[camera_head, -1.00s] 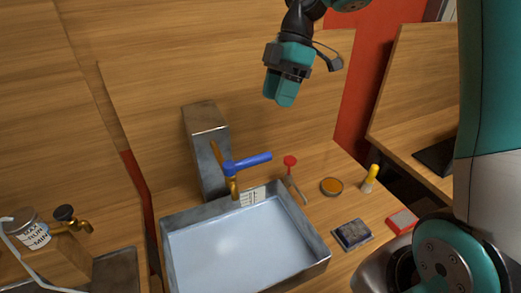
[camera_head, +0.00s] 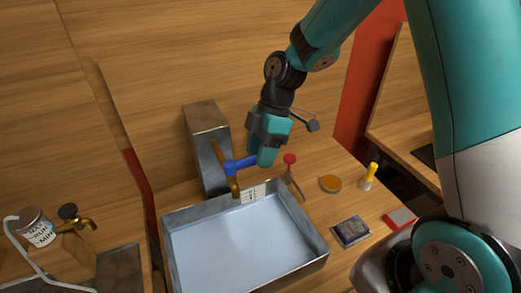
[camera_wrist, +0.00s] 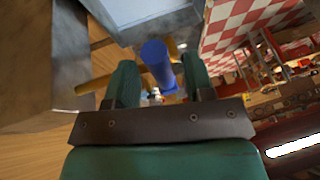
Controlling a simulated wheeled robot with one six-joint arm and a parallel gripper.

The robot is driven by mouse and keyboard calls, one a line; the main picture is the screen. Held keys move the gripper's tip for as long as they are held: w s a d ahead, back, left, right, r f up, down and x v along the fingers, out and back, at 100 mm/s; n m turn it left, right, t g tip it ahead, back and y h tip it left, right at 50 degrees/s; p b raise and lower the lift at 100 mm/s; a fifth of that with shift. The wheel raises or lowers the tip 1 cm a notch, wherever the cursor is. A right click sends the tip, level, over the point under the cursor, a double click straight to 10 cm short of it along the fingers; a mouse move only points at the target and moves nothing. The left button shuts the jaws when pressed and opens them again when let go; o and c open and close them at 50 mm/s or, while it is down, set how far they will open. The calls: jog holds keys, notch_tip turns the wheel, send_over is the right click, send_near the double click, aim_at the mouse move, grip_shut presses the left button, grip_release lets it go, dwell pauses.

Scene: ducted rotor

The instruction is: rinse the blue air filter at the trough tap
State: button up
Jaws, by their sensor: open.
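The trough (camera_head: 318,262) is a grey metal basin with a pale blue inside. The tap (camera_head: 234,186) is brass and stands at its back edge, with a blue lever (camera_head: 240,165) pointing right. My gripper (camera_head: 266,158) is open at the lever's free end. In the wrist view, the blue lever (camera_wrist: 157,62) lies between the two open fingers of my gripper (camera_wrist: 160,80); I cannot tell whether they touch it. A dark blue square pad in a pale frame, apparently the air filter (camera_head: 352,231), lies on the wooden counter right of the trough.
A red-topped tool (camera_head: 290,170), an orange round tin (camera_head: 330,184), a yellow-handled item (camera_head: 370,175) and a red-and-white box (camera_head: 400,218) stand on the counter. A metal column (camera_head: 207,150) rises behind the tap. A labelled can (camera_head: 38,230) is at far left.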

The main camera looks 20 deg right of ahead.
grip_shut()
jog(key=shift+s+f+m+t+b, duration=0.15)
jog(key=shift+s+m+t+b, duration=0.45)
jog(key=shift+m+b, duration=0.35)
jog(key=shift+s+a+r+m, duration=0.1)
jog(key=shift+s+r+m, duration=0.1)
jog(key=shift+s+m, duration=0.4)
jog(key=shift+w, duration=0.2)
grip_release()
jog(key=b+v, duration=0.1)
jog(key=v, duration=1.6)
jog(key=shift+s+d, duration=0.15)
jog(key=shift+d, duration=0.2)
